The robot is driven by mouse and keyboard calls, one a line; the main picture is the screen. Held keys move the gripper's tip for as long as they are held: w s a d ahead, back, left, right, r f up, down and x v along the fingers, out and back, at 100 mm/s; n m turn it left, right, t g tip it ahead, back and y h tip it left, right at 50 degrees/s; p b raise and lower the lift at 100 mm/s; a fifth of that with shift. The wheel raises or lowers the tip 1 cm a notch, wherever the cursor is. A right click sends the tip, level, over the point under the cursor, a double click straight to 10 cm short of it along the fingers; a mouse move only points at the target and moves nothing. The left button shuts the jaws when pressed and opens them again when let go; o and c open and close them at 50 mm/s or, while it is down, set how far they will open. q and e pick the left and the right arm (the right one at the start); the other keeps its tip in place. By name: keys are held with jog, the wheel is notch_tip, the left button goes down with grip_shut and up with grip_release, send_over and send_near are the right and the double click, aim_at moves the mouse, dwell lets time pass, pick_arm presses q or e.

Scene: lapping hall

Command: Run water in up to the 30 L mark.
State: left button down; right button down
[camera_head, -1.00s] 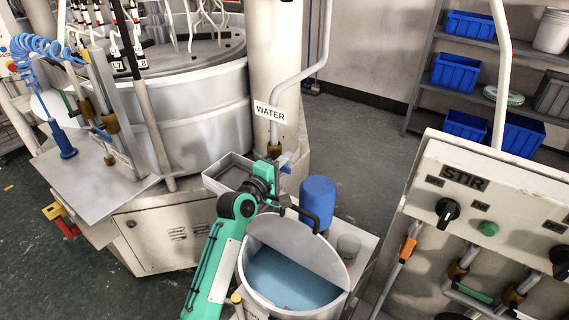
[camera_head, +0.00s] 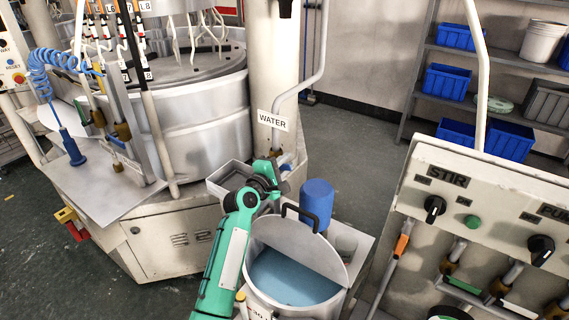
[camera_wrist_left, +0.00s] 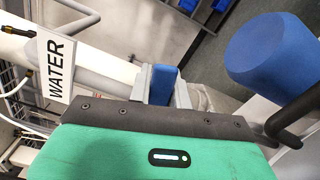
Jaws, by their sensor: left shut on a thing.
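The drum (camera_head: 340,297) stands at lower centre with pale blue liquid (camera_head: 290,277) inside. A grey half lid with a black handle (camera_head: 300,212) covers its back part. A label reading 30 L is partly visible on its front, cut by the frame edge; I cannot read the level against it. The water pipe (camera_head: 318,75) carries a WATER sign (camera_head: 272,120), also in the left wrist view (camera_wrist_left: 55,70). My left gripper (camera_head: 284,166) is at the pipe's lower end, shut on a blue valve handle (camera_wrist_left: 163,84) between its fingers. The outlet and any stream are hidden.
A blue cylinder (camera_head: 316,203) stands behind the drum, close to my left gripper. A grey tray (camera_head: 226,178) lies left of my wrist. The STIR panel (camera_head: 480,200) stands at right, the lapping machine (camera_head: 195,110) at left. Open floor lies behind.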

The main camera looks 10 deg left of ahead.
pick_arm(q)
jog(key=shift+r, duration=0.1)
jog(key=shift+n, duration=0.3)
jog(key=c, duration=1.3)
grip_release()
jog(key=shift+w, duration=0.1)
pick_arm(e)
jog(key=shift+w+r, duration=0.2)
jog(key=shift+r, duration=0.05)
pick_arm(q)
jog(key=shift+b+v, duration=2.1)
jog(key=shift+v, duration=4.9)
pick_arm(e)
jog(key=shift+w+f, duration=0.2)
jog(key=shift+f, duration=1.95)
pick_arm(q)
jog(key=shift+w, duration=0.1)
